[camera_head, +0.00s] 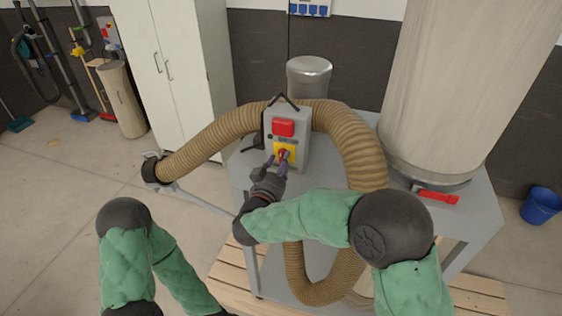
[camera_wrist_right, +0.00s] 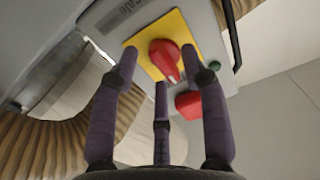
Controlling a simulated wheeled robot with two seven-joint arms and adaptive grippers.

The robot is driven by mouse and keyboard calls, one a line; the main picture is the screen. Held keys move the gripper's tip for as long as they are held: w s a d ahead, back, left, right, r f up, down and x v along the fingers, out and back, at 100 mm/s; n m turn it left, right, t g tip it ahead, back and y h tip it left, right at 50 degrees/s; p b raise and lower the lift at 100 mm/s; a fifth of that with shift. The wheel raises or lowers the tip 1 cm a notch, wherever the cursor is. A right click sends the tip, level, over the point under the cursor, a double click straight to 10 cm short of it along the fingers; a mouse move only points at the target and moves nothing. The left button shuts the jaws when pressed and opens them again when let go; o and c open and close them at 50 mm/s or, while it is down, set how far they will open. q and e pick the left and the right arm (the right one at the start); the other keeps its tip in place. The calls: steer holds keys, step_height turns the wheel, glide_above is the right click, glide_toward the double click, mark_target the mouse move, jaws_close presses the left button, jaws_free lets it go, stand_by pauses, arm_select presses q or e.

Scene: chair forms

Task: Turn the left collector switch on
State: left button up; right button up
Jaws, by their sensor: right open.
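The collector's switch box (camera_head: 288,120) is grey and stands on the grey machine frame in the head view. On its front is a red rotary knob (camera_head: 284,155) on a yellow plate (camera_head: 278,148), with a red block (camera_head: 284,127) above it. In the right wrist view the red knob (camera_wrist_right: 166,58) on its yellow plate (camera_wrist_right: 184,30) lies just beyond my fingers. My right gripper (camera_head: 279,166) is open in front of the knob; its fingers (camera_wrist_right: 165,75) are spread around the knob. I cannot tell if they touch it. My left gripper is out of view.
A ribbed brown hose (camera_head: 362,150) loops around the switch box. A large pale filter bag (camera_head: 460,80) stands to the right, with a red latch (camera_head: 437,197) below. A white cabinet (camera_head: 180,70) stands behind left. A blue bucket (camera_head: 541,205) is at far right.

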steer(key=shift+w+d, duration=0.1)
steer(key=shift+w, duration=0.15)
jaws_close()
